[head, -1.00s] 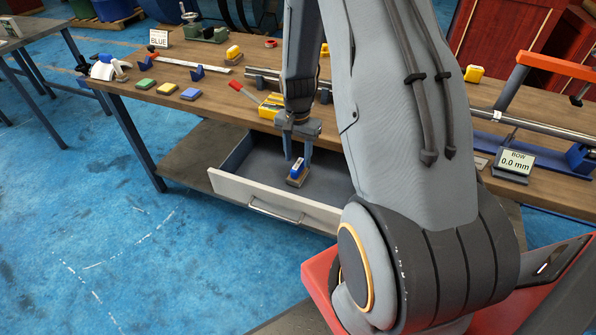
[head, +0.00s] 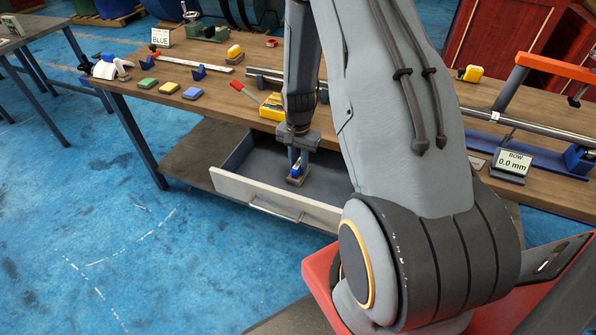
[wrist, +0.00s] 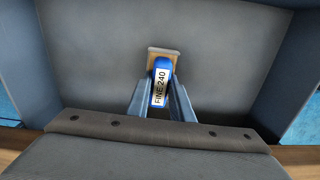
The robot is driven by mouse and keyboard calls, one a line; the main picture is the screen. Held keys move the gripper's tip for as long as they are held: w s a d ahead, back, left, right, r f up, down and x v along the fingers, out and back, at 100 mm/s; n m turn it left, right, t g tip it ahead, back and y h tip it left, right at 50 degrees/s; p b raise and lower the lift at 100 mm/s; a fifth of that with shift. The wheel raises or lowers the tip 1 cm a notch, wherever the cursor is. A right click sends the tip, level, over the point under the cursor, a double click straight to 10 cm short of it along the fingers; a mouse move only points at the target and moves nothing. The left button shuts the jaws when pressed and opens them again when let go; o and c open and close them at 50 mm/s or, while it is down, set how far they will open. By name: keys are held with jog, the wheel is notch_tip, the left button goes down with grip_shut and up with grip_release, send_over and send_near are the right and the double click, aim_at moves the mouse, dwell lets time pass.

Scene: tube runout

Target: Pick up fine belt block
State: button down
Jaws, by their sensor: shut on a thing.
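The fine belt block (head: 296,172) is blue on a tan base, with a white label reading "FINE 240" that shows in the wrist view (wrist: 160,86). It sits in the open drawer (head: 270,198) under the workbench. My gripper (head: 297,165) reaches down into the drawer. In the wrist view its two fingers (wrist: 160,95) are shut on the block, one on each side of the blue part. The tan base shows past the fingertips. I cannot tell whether the base still touches the drawer floor.
The drawer's grey walls (wrist: 68,60) stand around my gripper with free floor on both sides. The workbench top (head: 140,82) above holds several coloured blocks, a yellow box (head: 273,107), a metal bar (head: 475,115) and a bow display (head: 513,163).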

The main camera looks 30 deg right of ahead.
aim_at(298, 163)
jog(key=shift+r+b, duration=1.2)
jog(key=shift+r, duration=3.8)
